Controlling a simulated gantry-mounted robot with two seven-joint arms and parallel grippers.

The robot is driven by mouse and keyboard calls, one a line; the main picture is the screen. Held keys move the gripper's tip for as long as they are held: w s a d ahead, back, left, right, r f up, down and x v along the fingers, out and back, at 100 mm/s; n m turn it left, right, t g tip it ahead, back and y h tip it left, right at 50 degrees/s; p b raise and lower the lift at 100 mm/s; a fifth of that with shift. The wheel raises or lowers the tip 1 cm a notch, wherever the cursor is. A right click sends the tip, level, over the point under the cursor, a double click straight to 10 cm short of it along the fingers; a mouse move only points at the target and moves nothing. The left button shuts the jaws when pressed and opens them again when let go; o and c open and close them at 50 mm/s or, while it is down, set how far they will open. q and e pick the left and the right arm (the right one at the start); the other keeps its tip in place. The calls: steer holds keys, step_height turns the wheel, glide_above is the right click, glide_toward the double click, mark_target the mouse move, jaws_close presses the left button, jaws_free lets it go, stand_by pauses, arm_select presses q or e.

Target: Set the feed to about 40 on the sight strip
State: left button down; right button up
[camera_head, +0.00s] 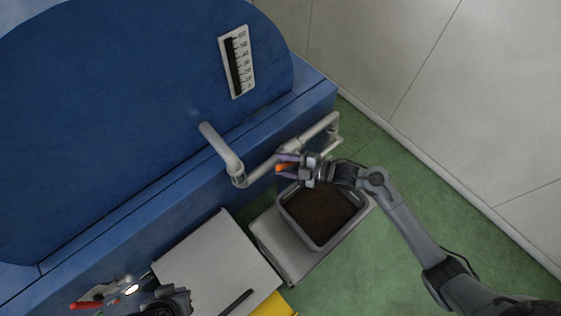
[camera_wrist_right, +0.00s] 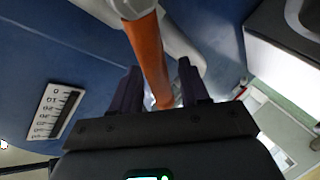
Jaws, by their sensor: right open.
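The sight strip (camera_head: 237,62) is a pale scale on the blue tank, with a dark column reaching up to its higher marks; the exact reading is too small to tell. The strip also shows at left in the right wrist view (camera_wrist_right: 54,112). An orange lever (camera_head: 283,169) is on the grey pipe below. My right gripper (camera_head: 288,164) is open at the lever. In the wrist view the lever (camera_wrist_right: 149,55) runs between its two spread fingers (camera_wrist_right: 158,88). My left gripper (camera_head: 108,294) is partly seen at the bottom left beside something red; its jaws are unclear.
A grey tray (camera_head: 284,215) of dark brown material stands below the pipe on a pale stand (camera_head: 268,246). A pale tabletop (camera_head: 215,265) and a yellow item (camera_head: 274,306) are nearer. The grey pipe (camera_head: 222,152) bends out from the tank. Green floor lies right of the tray.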

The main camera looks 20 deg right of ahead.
steer(key=shift+x, duration=0.8)
jaws_close()
